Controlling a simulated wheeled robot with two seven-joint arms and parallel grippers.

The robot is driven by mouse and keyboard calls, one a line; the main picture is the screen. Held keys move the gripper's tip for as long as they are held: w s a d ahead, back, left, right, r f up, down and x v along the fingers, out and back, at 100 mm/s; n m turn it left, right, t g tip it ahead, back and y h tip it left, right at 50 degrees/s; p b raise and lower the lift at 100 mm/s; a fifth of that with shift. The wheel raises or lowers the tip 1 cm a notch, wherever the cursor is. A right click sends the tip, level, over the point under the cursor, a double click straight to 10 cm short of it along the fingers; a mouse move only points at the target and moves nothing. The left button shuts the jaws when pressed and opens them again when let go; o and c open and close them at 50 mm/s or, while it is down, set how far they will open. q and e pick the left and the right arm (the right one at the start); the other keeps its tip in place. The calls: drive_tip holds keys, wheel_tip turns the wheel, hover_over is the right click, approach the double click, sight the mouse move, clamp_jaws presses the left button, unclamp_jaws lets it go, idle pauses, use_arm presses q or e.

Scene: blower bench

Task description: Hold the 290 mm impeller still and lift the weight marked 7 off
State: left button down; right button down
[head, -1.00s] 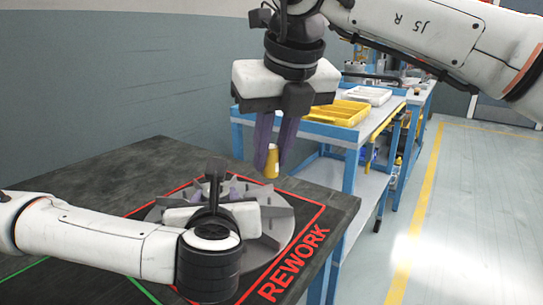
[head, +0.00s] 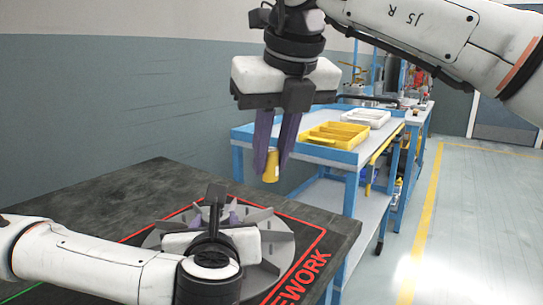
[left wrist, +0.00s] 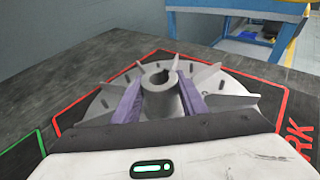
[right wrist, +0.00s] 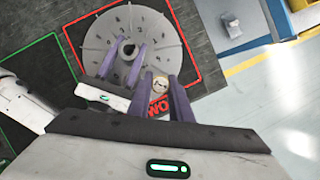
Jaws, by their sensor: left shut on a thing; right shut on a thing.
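The grey impeller (head: 278,243) lies flat inside the red REWORK outline on the dark bench. My left gripper (left wrist: 164,98) is shut on the impeller's central hub, one purple finger on each side. It also shows low in the head view (head: 217,222). My right gripper (head: 272,170) is shut on a small yellow weight (head: 271,166) and holds it in the air above the impeller. In the right wrist view the weight's round pale top (right wrist: 160,86) sits between the fingertips; its mark is too small to read.
A blue-framed cart behind the bench carries a yellow tray (head: 338,146) and a white tray (head: 366,118). The dark bench (head: 110,205) is bare left of the impeller. A floor with a yellow line (head: 418,215) is open at right.

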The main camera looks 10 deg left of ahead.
use_arm(q)
drive_tip(key=shift+s+d+f, duration=0.1)
drive_tip(key=shift+f, duration=0.2)
drive_tip(key=c, duration=1)
unclamp_jaws()
drive_tip(key=shift+c, duration=0.2)
drive_tip(key=shift+r, duration=0.2)
